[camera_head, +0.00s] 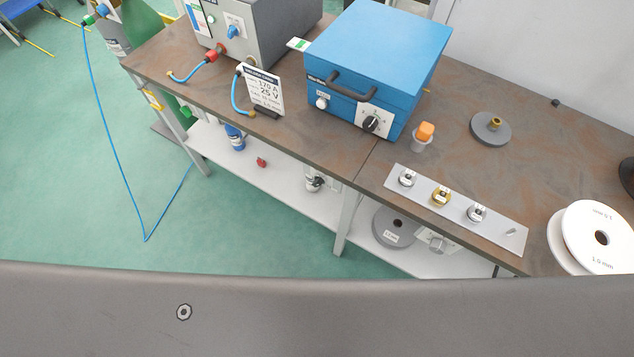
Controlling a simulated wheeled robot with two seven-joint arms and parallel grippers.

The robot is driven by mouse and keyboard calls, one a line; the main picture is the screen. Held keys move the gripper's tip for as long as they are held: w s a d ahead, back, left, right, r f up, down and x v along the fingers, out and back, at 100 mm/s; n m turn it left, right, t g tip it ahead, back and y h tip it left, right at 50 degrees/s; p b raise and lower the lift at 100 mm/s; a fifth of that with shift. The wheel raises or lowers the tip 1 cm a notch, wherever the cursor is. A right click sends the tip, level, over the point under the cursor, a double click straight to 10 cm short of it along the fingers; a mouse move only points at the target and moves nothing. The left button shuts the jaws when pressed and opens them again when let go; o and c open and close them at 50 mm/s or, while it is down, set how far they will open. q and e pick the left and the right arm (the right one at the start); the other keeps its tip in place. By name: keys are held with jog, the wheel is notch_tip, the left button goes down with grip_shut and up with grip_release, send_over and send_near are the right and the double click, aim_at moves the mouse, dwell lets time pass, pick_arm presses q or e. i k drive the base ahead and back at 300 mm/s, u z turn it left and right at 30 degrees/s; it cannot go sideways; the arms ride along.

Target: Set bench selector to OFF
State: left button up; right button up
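A blue box (375,50) with a black handle stands on the brown bench (330,140). Its front has a black rotary selector knob (371,124) on a white plate with small dark markings, too small to read. The knob's pointer setting cannot be told. A smaller light knob (321,103) sits to its left. The grey machine (280,28) further left has a blue rotary knob (234,32) on a white plate. Which knob is the bench selector is not readable here. Neither of my grippers is in view.
A sign (262,90) stands before the grey machine. An orange-capped bottle (424,134), a plate with several fittings (457,206), a grey disc (490,131) and a white spool (598,238) are on the right. A shelf (265,178) runs below.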

aim_at(318, 181)
jog(key=u, duration=1.7)
jog(key=k, duration=1)
jog(key=z, duration=1.45)
jog(key=i, duration=0.5)
jog(key=u, duration=0.05)
